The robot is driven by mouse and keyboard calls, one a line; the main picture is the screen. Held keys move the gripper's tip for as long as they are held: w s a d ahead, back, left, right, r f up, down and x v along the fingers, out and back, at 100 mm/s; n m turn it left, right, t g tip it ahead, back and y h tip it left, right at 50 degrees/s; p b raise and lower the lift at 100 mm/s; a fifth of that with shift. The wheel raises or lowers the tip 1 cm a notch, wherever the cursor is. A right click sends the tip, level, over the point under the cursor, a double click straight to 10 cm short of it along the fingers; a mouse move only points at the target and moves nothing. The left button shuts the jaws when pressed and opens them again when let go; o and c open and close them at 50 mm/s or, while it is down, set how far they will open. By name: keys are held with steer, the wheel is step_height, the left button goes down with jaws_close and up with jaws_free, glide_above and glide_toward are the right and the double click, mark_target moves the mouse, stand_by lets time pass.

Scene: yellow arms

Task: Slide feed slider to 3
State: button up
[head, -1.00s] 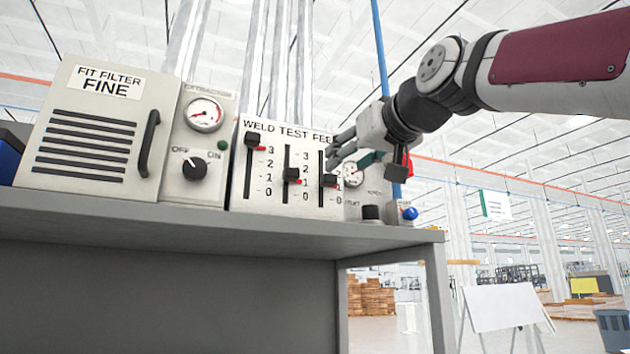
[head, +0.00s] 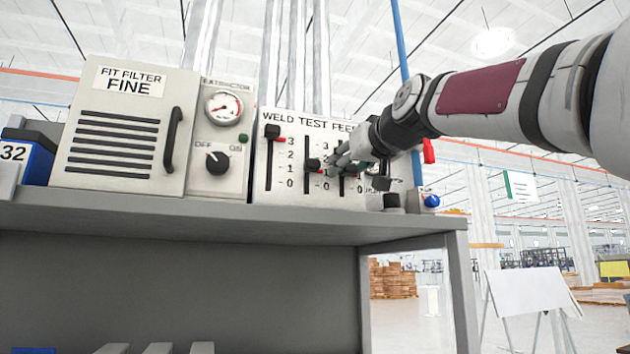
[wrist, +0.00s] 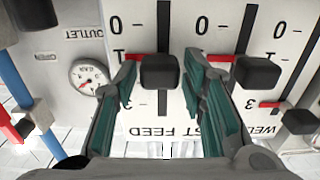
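The feed slider's black knob (wrist: 160,72) shows upside down in the wrist view, with its red pointer near the 1 mark. My gripper (wrist: 162,62) is open, with one teal-lined finger on each side of this knob. Small gaps seem to show beside the knob; contact is unclear. In the head view my gripper (head: 342,162) is in front of the right side of the slider panel (head: 292,190) and hides most of the feed slider.
The test slider (wrist: 250,72) is beside the right finger, also near 1. The weld slider (head: 272,132) is at 3. A pressure gauge (wrist: 88,75) and a red-handled part (wrist: 15,125) are on the other side. The bench (head: 250,222) lies below the panel.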

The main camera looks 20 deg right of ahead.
mark_target(342, 142)
jaws_close()
steer(key=shift+s+r+p, duration=0.1)
steer(key=shift+r+p, duration=1.95)
steer(key=shift+r, duration=1.3)
steer(key=shift+o, duration=2.2)
jaws_free()
steer(key=shift+f, duration=0.1)
steer(key=s, duration=1.2)
